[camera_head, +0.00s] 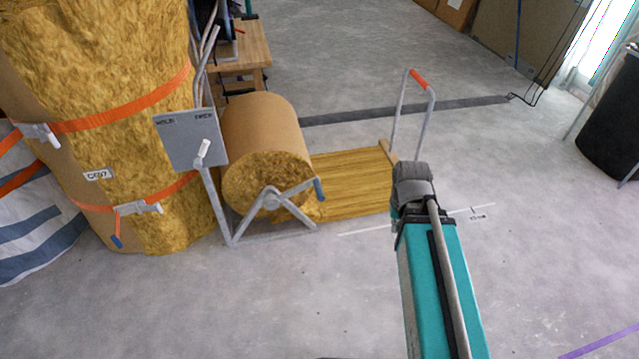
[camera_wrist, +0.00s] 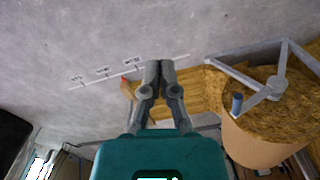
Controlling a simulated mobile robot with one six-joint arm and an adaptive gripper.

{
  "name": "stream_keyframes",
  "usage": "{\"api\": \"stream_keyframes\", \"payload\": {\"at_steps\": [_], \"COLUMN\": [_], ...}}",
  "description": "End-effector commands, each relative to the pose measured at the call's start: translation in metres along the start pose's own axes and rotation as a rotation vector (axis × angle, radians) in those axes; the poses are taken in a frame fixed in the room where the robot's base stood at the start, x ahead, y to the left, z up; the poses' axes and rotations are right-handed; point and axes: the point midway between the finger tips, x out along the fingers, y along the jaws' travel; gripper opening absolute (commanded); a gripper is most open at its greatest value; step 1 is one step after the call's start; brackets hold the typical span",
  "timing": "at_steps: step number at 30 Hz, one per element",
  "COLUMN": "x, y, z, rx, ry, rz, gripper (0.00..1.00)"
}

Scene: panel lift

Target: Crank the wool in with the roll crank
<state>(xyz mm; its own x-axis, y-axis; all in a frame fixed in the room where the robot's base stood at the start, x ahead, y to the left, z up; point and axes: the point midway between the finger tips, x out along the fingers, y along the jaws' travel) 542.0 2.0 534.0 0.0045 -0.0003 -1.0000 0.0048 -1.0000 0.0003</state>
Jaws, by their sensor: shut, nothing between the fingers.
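The wool roll (camera_head: 262,140) sits in a grey metal stand, its brown backing outside and yellow wool at the end face. The roll crank (camera_head: 296,192) is on the near face, with a blue-grey grip (camera_head: 319,189) to the right of the hub. A flat strip of wool (camera_head: 352,180) runs from the roll along the floor to a wooden end bar (camera_head: 386,152). In the wrist view my gripper (camera_wrist: 159,66) is shut and empty, above the floor near the strip's end. The crank grip (camera_wrist: 237,103) is to its right, apart from it.
A grey plate (camera_head: 187,140) with a white lever stands left of the roll. A tall handle with an orange grip (camera_head: 418,79) rises by the strip's end. A large strapped wool bale (camera_head: 130,70) stands at left. A black bin (camera_head: 612,125) is at right. The near floor is clear.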

Motion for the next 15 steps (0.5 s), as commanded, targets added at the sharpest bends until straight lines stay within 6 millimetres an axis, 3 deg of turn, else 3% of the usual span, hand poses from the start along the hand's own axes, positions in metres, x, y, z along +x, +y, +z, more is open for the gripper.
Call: {"api": "stream_keyframes", "payload": {"at_steps": [6, 15], "x": [-0.004, -0.016], "y": [-0.024, -0.117], "z": [-0.044, -0.148], "rx": [-0.042, -0.163], "ry": [0.042, 0.163], "rz": [0.004, 0.003], "gripper": [0.00, 0.00]}}
